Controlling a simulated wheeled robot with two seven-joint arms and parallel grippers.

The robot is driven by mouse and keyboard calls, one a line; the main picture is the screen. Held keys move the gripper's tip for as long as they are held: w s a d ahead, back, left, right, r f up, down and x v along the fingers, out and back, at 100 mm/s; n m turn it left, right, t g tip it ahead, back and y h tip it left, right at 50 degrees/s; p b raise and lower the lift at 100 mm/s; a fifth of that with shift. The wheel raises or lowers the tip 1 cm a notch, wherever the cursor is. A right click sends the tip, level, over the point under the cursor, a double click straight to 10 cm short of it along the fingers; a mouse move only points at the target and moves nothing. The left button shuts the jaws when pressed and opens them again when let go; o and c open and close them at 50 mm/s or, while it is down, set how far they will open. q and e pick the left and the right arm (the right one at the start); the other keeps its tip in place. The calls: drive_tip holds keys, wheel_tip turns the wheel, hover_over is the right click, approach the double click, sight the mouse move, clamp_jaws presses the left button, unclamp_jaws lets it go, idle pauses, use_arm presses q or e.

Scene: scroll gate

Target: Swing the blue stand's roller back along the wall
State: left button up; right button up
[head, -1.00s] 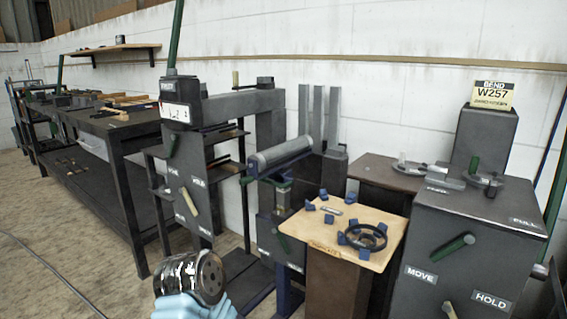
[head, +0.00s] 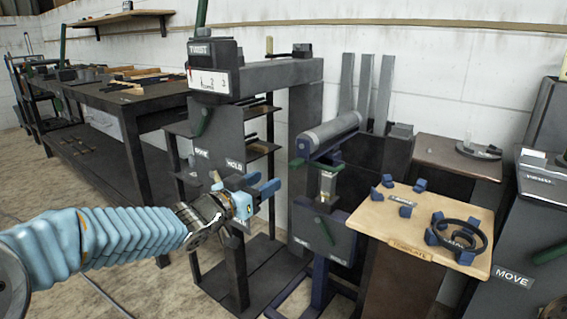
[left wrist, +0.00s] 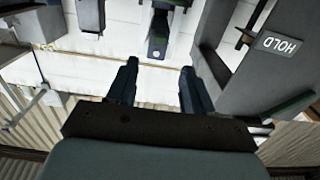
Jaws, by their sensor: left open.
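The blue stand (head: 318,278) stands right of the middle in the head view. Its grey roller (head: 328,132) lies at the top on a blue arm and points back toward the white wall. A dark plate with a green handle (head: 325,230) is on the stand's front. My left gripper (head: 268,187) is open and empty, left of the stand and in front of the HOLD plate of the dark twist machine. Its open fingers also show in the left wrist view (left wrist: 158,75), with nothing between them. I cannot tell how far the fingers are from the stand. My right gripper is out of view.
A wooden template board (head: 425,228) with blue blocks and a black ring stands right of the stand. The twist machine (head: 215,75) rises on the left. Grey upright bars (head: 365,90) stand behind the roller. A dark workbench (head: 110,115) is farther left.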

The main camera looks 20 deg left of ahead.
sight(291, 166)
use_arm(q)
drive_tip(key=x, duration=1.3)
drive_tip(key=shift+w+f, duration=0.15)
drive_tip(key=shift+w, duration=0.05)
clamp_jaws()
